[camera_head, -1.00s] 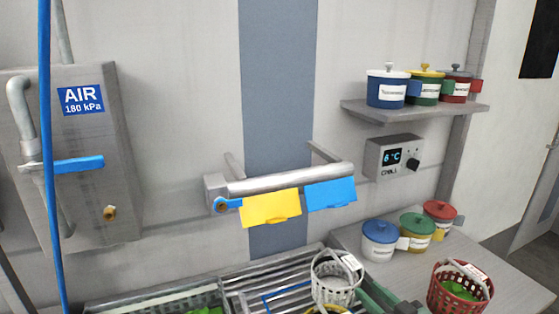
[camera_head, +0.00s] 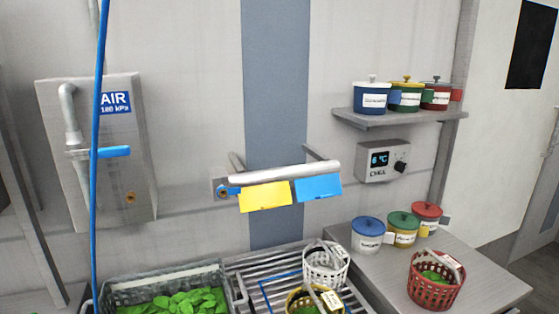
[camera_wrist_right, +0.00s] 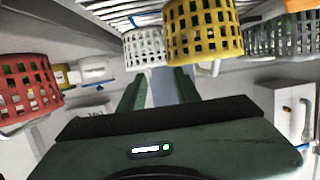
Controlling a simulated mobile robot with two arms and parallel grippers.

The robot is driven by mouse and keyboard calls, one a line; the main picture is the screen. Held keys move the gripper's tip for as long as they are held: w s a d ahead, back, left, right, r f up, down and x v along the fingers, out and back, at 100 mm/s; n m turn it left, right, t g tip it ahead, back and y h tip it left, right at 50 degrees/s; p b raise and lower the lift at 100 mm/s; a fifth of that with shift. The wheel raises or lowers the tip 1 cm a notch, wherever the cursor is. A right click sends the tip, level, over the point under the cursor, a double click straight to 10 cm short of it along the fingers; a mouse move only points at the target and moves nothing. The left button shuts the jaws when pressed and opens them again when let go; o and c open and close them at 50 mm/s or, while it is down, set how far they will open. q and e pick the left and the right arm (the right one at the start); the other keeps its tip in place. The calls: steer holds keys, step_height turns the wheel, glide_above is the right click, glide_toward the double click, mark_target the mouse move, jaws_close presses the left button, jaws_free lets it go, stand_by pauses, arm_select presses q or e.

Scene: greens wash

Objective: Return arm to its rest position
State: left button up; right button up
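My right gripper (camera_wrist_right: 160,88) shows in the right wrist view, its two green fingers apart with nothing seen between them. That view is turned over, so the baskets hang from its top. A white basket (camera_wrist_right: 144,48) and a yellow basket (camera_wrist_right: 203,28) appear beyond and above the fingers, apart from them. In the head view the white basket (camera_head: 325,268) and the yellow basket (camera_head: 303,301) stand on the slatted rack. Neither gripper shows in the head view now. My left gripper is in no current view.
A red basket (camera_head: 436,290) with greens stands on the right counter (camera_head: 385,286) near lidded pots. A grey crate (camera_head: 105,296) of leaves is at lower left. A rail with yellow and blue flaps (camera_head: 285,174) juts from the wall. A blue hose (camera_head: 97,190) hangs at left.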

steer(key=s+a+f+g+h, duration=0.1)
steer(key=s+a+f+g, duration=0.35)
steer(key=s+f, duration=0.6)
steer(key=s+d+m+g+h, duration=0.1)
steer(key=s+d+g+h, duration=0.15)
steer(key=s, duration=0.65)
steer(key=s+d+m+g+h, duration=0.1)
steer(key=s+g+h, duration=0.15)
steer(key=s, duration=0.65)
step_height(320, 180, down, 26)
steer(key=s+g, duration=0.1)
steer(key=g, duration=0.1)
steer(key=s+d+f+g, duration=0.1)
steer(key=s+d+f, duration=0.2)
steer(key=s+f, duration=1.4)
steer(key=shift+s, duration=0.2)
